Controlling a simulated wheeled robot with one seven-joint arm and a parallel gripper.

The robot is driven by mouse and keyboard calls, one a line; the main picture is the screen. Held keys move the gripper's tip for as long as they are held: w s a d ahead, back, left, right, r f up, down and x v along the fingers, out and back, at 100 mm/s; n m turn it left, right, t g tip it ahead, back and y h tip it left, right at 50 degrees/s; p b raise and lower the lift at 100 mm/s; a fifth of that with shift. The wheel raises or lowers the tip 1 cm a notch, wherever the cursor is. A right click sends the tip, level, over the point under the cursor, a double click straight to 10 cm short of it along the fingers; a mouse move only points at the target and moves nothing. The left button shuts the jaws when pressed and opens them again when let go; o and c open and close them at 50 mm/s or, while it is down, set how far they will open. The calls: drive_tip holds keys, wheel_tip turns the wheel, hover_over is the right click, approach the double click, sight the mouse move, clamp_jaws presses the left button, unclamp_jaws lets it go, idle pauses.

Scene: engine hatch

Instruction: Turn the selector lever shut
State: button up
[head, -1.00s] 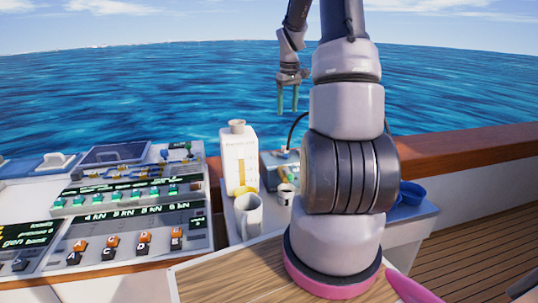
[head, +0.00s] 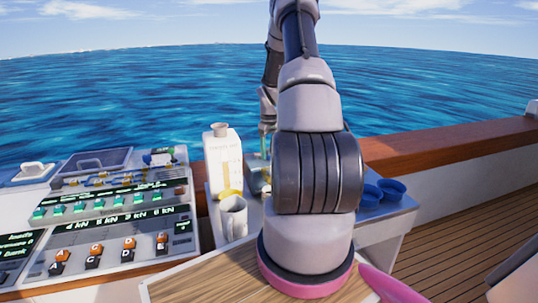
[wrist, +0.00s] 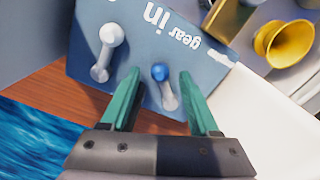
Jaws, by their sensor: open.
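In the wrist view a blue-grey plate (wrist: 190,70), lettered "gear in", carries two levers. One lever has a white knob (wrist: 111,35) and stands at the left. The other has a blue knob (wrist: 160,72) on a pale stem. Neither bears a readable name, so I cannot tell which is the selector lever. My gripper (wrist: 160,82) is open, its green fingers on either side of the blue-knobbed lever in this view. I cannot tell whether they touch it. In the head view my gripper is mostly hidden behind my arm, with a green finger (head: 264,138) showing.
A button console (head: 100,215) fills the left. A yellow flared fitting (wrist: 285,45) is beyond the plate in the wrist view.

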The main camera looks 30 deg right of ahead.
sight(261, 163)
drive_tip(key=shift+f, duration=0.65)
clamp_jaws()
drive_tip(key=m, duration=0.1)
drive_tip(key=a+m, duration=0.1)
drive_tip(key=m, duration=0.1)
drive_tip(key=a+m, duration=0.1)
drive_tip(key=m, duration=0.1)
drive_tip(key=shift+s+a, duration=0.1)
drive_tip(key=shift+s, duration=0.25)
drive_tip(key=shift+w+a+m, duration=0.1)
drive_tip(key=shift+a+m, duration=0.4)
drive_tip(key=shift+m, duration=0.45)
drive_tip(key=shift+a+m, duration=0.45)
drive_tip(key=shift+m, duration=0.5)
